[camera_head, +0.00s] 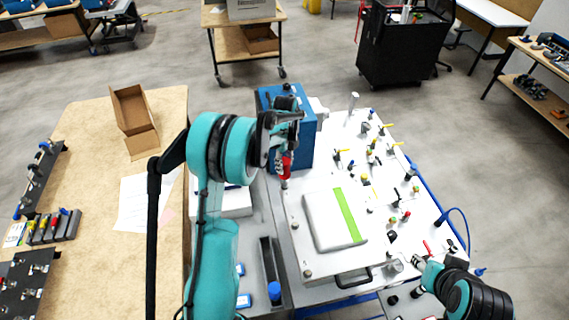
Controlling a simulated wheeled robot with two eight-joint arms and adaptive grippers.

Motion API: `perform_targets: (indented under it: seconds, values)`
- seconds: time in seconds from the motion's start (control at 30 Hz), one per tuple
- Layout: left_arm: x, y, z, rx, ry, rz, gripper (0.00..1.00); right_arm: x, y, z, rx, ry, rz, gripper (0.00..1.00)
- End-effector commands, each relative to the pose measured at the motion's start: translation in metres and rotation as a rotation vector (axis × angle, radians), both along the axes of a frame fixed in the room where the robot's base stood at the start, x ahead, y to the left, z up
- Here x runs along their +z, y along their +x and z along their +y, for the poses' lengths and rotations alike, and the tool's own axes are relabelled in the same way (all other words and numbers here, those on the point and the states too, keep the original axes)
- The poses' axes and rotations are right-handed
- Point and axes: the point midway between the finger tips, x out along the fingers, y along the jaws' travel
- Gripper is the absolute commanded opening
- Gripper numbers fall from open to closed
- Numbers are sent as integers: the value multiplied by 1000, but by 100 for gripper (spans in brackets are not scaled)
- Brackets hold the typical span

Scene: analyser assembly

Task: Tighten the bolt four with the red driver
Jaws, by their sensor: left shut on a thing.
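My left gripper (285,148) is shut on the red driver (286,166), beside the blue box at the back left of the white analyser panel (325,268). The driver points down, its tip close to a bolt (284,184) near the panel's left edge. I cannot tell whether the tip touches the bolt. Other bolts sit at the panel's front left (307,273) and elsewhere along its edge. Which one is bolt four is not marked. My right gripper (418,262) is low at the panel's front right; its fingers are too small to read.
A blue box (298,135) stands right behind the driver. A white cover with a green stripe (334,219) lies on the panel. Valves and fittings (390,190) crowd the right side. A wooden table (95,190) with an open carton (134,115) is at left.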

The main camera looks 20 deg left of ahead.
Motion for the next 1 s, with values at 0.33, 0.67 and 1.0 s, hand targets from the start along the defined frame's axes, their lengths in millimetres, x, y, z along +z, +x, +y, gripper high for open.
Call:
perform_targets:
  seconds: [0.33,0.67,1.0]
  values:
    - [-2,0,0,0,0,0,0,-2,0,0,0,0,0,40]
    - [-7,0,0,0,0,0,0,-7,0,0,0,0,0,40]
    - [-13,0,0,0,0,0,0,-12,0,0,0,0,0,40]
